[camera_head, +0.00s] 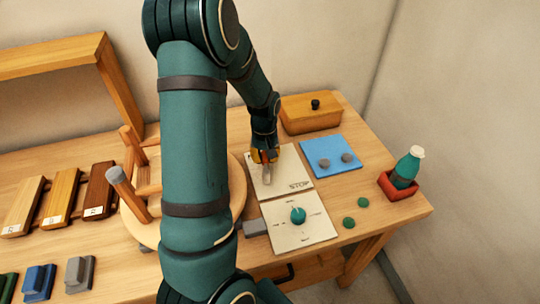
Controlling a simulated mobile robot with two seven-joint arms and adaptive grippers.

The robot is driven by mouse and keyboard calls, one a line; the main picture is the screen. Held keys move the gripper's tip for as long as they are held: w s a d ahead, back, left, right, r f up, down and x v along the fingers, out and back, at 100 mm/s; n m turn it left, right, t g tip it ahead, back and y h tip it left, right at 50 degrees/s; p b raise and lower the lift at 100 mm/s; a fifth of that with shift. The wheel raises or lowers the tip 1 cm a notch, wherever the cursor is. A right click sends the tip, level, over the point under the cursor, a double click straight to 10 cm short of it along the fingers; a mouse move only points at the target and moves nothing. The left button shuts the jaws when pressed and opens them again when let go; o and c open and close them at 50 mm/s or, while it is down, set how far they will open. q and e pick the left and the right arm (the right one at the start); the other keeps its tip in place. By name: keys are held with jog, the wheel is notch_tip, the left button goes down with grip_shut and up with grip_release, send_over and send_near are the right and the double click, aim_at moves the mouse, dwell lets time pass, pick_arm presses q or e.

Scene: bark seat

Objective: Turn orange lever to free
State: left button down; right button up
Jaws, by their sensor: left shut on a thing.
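A pale panel (289,170) lies on the workbench, with a word that looks like STOP near its lower right corner. My left gripper (265,158) points down at the panel's left part and is shut on the orange lever (265,157). Only a small orange-red part of the lever shows between the fingers, above a greyish strip on the panel. The gripper hides most of the lever, so its exact angle is hard to tell. Any "free" marking cannot be read. My right gripper is not in view.
A second pale panel (312,236) with a teal knob (298,215) lies in front. A blue mat (328,148) with grey pieces and a wooden box (311,117) lie right and behind. A bottle (406,168) stands in a red tray (398,190). A round stool seat (236,190) lies left.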

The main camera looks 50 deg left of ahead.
pick_arm(q)
jog(key=shift+s+a+f+n+p, duration=0.15)
jog(key=shift+s+n, duration=0.2)
jog(key=shift+n, duration=0.25)
jog(key=shift+s+a+r+n+p, duration=0.15)
jog(key=shift+s+n, duration=0.15)
jog(key=shift+n, duration=0.3)
jog(key=shift+f, duration=0.15)
jog(key=c, duration=0.8)
grip_release()
jog(key=shift+c, duration=0.2)
jog(key=shift+w+r, duration=0.1)
jog(key=shift+r, duration=0.4)
notch_tip(320, 180, up, 11)
